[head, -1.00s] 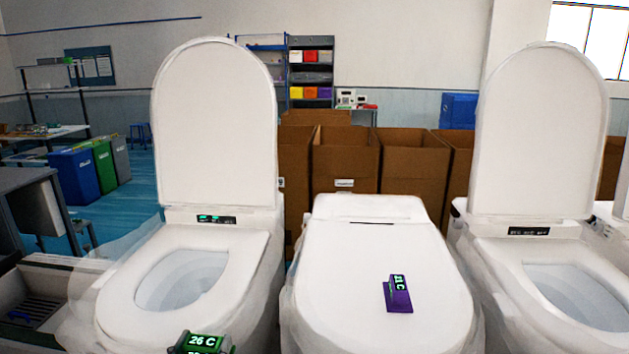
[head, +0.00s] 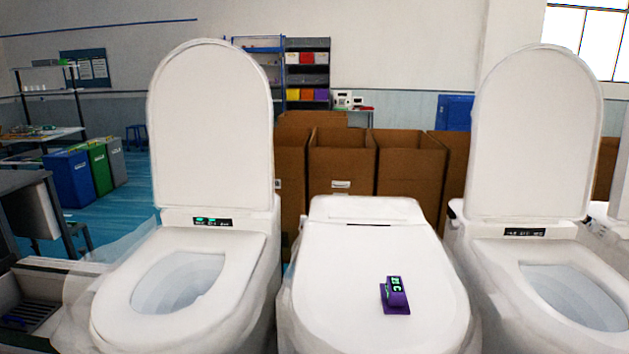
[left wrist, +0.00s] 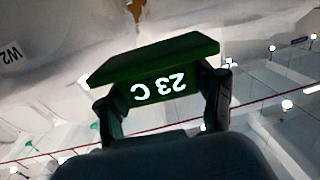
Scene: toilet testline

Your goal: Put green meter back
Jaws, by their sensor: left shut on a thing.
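The green meter (left wrist: 155,60) shows in the left wrist view, its lit display reading "23 C" upside down. My left gripper (left wrist: 162,105) is shut on it, one finger on each side. The meter and both grippers are outside the head view. A purple meter (head: 396,294) stands on the closed lid of the middle toilet (head: 345,290). My right gripper is in neither current view.
The left toilet (head: 255,270) and right toilet (head: 480,260) have raised lids and open bowls. An open light box (head: 60,264) with a dark slotted insert lies at the lower left. Cardboard boxes (head: 341,160) stand behind.

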